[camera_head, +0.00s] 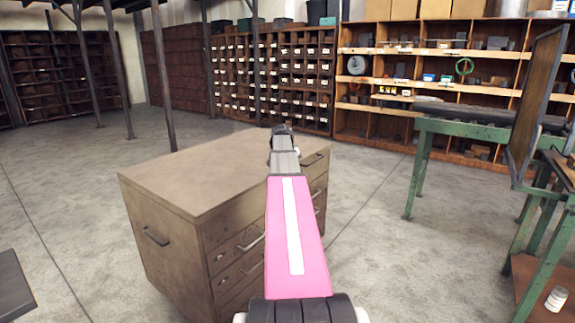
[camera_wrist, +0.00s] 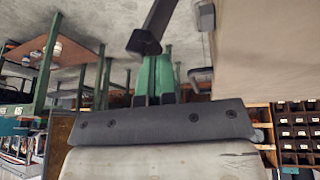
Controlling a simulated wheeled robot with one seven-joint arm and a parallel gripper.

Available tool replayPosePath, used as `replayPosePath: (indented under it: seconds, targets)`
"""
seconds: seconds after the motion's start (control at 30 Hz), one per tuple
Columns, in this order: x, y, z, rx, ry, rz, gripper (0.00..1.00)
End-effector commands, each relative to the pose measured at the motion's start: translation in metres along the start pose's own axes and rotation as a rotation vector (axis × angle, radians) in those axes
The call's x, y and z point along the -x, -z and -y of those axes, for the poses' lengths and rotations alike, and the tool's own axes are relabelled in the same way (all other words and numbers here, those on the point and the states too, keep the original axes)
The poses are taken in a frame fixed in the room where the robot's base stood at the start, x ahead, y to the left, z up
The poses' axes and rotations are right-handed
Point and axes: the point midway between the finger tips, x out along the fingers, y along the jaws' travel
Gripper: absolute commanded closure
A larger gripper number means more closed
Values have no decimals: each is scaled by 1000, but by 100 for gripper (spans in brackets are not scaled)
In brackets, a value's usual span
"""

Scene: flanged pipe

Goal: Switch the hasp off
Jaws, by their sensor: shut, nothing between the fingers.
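I cannot make out a hasp in either view. My gripper (camera_head: 282,131) is small and dark at the far end of my pink arm in the head view, in front of the cabinet's right part. In the wrist view, its green fingers (camera_wrist: 155,75) are together with nothing between them. A dark angled bar (camera_wrist: 153,28) shows just past the fingertips in the wrist view; I cannot tell what it is or whether they touch. My arm hides part of the cabinet front.
A green workbench (camera_head: 430,128) stands right, beside an upright framed panel (camera_head: 537,105). Shelves line the back wall. Concrete floor (camera_head: 70,190) lies open at left.

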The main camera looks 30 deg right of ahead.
Motion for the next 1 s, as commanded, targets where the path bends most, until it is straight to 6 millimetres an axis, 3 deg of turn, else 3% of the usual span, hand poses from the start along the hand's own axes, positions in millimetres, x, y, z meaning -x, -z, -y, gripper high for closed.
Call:
replayPosePath:
  seconds: [0.1, 0.5, 1.0]
  targets:
    - [-7, -2, -23, -45, 102, 22, 100]
    - [-44, -6, -72, -185, 447, 94, 100]
    - [-104, -20, -107, -349, 854, 177, 100]
